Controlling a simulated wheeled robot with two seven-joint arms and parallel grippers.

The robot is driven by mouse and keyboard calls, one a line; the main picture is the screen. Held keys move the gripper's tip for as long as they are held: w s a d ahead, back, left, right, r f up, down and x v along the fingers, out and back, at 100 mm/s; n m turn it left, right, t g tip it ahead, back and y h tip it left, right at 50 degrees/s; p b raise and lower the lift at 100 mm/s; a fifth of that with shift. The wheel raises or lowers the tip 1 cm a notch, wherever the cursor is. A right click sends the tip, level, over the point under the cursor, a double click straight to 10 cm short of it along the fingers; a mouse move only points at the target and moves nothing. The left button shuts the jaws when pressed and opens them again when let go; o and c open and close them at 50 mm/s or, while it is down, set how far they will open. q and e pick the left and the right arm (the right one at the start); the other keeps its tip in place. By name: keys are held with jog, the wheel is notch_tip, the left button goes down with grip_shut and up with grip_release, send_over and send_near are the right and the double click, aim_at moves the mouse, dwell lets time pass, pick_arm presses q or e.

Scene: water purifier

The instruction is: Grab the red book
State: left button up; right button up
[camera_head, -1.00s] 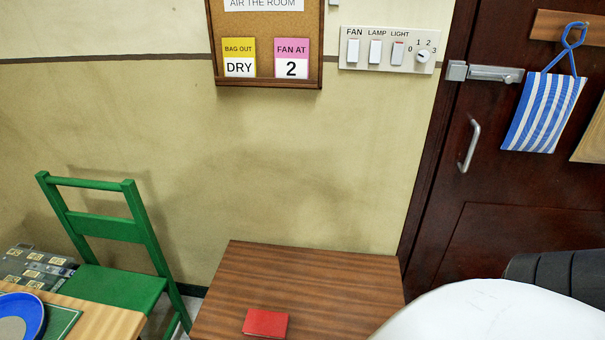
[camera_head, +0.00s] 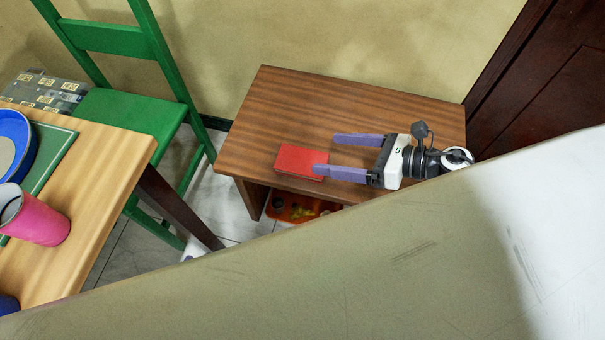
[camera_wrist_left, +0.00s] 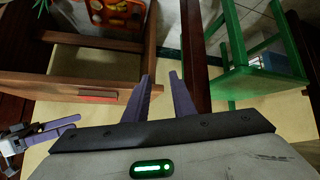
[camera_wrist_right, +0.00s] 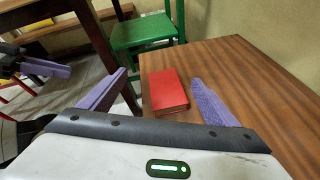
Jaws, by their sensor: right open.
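The red book (camera_head: 301,162) lies flat near the front edge of the small brown wooden table (camera_head: 270,100). My right gripper (camera_head: 324,153) is open and comes from the right, its purple fingers pointing at the book. One fingertip overlaps the book's right end in the head view; contact cannot be told. In the right wrist view the book (camera_wrist_right: 168,92) shows ahead between the spread fingers (camera_wrist_right: 158,77), nearer the right one. In the left wrist view my left gripper (camera_wrist_left: 160,76) is open and empty, with the book (camera_wrist_left: 98,96) beyond it to the left.
A green chair (camera_head: 130,112) stands left of the brown table. A lighter table (camera_head: 100,190) with a pink cup (camera_head: 38,222) and a blue plate (camera_head: 14,118) is further left. An orange tray (camera_head: 290,208) sits under the brown table. A wall is behind.

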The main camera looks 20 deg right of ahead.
aim_at(304, 161)
jog(key=f+n, duration=0.1)
jog(key=d+f+n+g, duration=0.1)
jog(key=n, duration=0.1)
jog(key=f+n, duration=0.1)
jog(key=shift+s+d+f+g+b, duration=0.2)
jog(key=shift+d+g+b, duration=0.1)
jog(key=shift+b, duration=0.1)
jog(key=shift+w+a+f+n, duration=0.2)
jog(key=shift+w+a+f, duration=0.25)
jog(key=shift+a, duration=0.2)
jog(key=shift+w+a+f+n, duration=0.2)
jog(key=shift+w+a+f, duration=0.25)
jog(key=shift+a, duration=0.15)
jog(key=shift+w+d+f+b+x, duration=0.1)
jog(key=shift+b+x, duration=0.1)
jog(key=shift+x, duration=0.85)
jog(key=shift+w+d+f+b+x, duration=0.1)
jog(key=shift+b+x, duration=0.15)
jog(key=shift+x, duration=0.75)
jog(key=shift+w+d+f+b+x, duration=0.1)
jog(key=shift+b+x, duration=0.1)
jog(key=shift+x, duration=0.85)
jog(key=shift+s, duration=0.1)
jog(key=shift+c, duration=0.5)
jog(key=shift+r, duration=0.1)
jog(key=c, duration=1.1)
